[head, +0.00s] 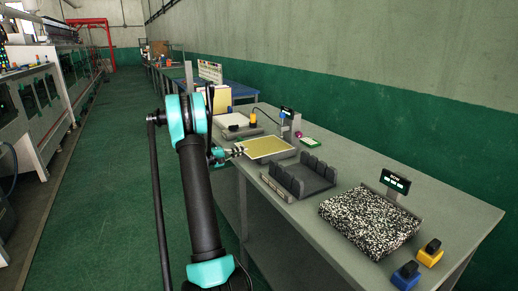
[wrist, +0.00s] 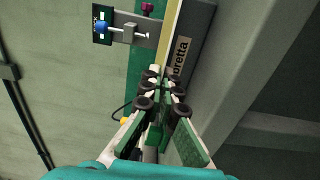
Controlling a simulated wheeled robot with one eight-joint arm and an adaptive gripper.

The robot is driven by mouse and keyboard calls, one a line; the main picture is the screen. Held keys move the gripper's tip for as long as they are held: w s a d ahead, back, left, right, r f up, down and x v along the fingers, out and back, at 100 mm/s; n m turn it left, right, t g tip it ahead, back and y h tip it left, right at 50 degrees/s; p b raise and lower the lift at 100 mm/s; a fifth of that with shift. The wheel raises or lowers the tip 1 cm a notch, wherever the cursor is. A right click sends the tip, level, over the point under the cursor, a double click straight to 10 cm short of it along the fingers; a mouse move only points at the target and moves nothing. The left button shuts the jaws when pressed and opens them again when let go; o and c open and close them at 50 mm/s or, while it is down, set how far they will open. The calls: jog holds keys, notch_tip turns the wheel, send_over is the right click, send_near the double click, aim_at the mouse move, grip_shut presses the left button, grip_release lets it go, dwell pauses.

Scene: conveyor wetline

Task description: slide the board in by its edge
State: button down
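The board (head: 268,148) is a flat yellow-green panel lying on a low grey fixture (head: 287,155) on the bench. My gripper (head: 241,149) is at the board's left edge, coming in from the aisle side. In the wrist view its fingers (wrist: 160,73) are drawn close together, with the board's near edge between the tips. The exact contact is small and partly hidden by the fingers.
A dark slotted rack (head: 300,178) stands in front of the fixture. A speckled block (head: 370,220), a small display (head: 395,181), and yellow (head: 431,253) and blue (head: 405,276) switches are nearer. A post with a display (head: 286,115) stands behind the board.

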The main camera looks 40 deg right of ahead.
jog(key=shift+s+d, duration=0.15)
jog(key=shift+d, duration=0.55)
jog(key=c, duration=1.8)
grip_release()
jog(key=shift+c, duration=0.2)
jog(key=shift+a, duration=0.1)
jog(key=v, duration=0.5)
jog(key=shift+a, duration=0.1)
jog(key=o, duration=0.6)
jog(key=shift+c, duration=0.2)
